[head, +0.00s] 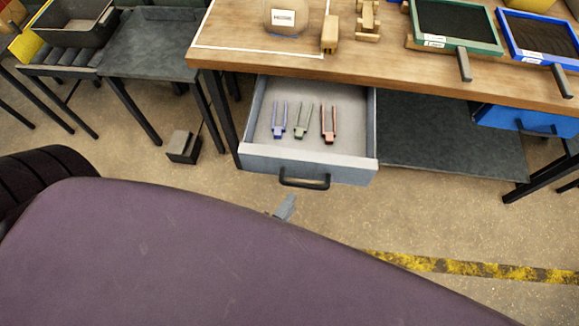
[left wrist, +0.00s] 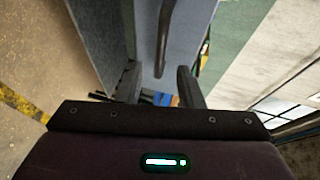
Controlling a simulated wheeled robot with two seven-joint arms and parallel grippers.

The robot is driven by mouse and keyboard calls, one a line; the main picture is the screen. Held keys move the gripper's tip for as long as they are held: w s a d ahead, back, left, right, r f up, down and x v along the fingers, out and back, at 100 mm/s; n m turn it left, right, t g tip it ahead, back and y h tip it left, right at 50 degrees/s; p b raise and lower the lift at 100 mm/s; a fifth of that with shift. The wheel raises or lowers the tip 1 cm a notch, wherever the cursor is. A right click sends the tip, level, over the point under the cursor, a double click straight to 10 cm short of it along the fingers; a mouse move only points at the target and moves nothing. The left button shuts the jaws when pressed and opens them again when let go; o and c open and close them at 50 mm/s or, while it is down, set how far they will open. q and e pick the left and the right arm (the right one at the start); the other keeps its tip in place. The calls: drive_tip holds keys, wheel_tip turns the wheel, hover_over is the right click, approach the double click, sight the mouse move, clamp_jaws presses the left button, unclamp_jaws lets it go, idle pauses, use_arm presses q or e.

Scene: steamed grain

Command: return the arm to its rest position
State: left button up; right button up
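My left gripper (left wrist: 157,68) shows in the left wrist view with its two dark fingers spread apart and nothing held between them. In that view the dark drawer handle (left wrist: 165,35) lies beyond the gap between the fingers. In the head view a small grey tip of the left gripper (head: 285,207) shows below the drawer handle (head: 303,182), apart from it in the picture. My purple arm cover hides the rest of the gripper. My right gripper is in neither view.
The drawer (head: 262,160) stands pulled out under the wooden table (head: 390,60). It holds a blue, a green (head: 301,122) and a red tong-like piece. A blue drawer (head: 520,120) sits at the right. Open floor (head: 450,220) lies in front.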

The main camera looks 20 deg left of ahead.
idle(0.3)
use_arm(q)
drive_tip(key=s+a+f+n+g+y, duration=0.1)
drive_tip(key=s+a+f+n+g, duration=0.15)
drive_tip(key=f, duration=0.55)
drive_tip(key=s+a+f+n+g, duration=0.1)
drive_tip(key=a+f+n+g, duration=0.15)
drive_tip(key=f, duration=0.55)
drive_tip(key=s+a+f+n+g+y, duration=0.1)
drive_tip(key=a+f+n+g, duration=0.15)
drive_tip(key=f, duration=0.55)
drive_tip(key=s+a+f+n+g, duration=0.4)
drive_tip(key=s+f+n+g, duration=0.3)
drive_tip(key=s+f, duration=0.5)
drive_tip(key=shift+s+f+n, duration=0.15)
drive_tip(key=shift+s+n, duration=0.6)
drive_tip(key=shift+s, duration=0.4)
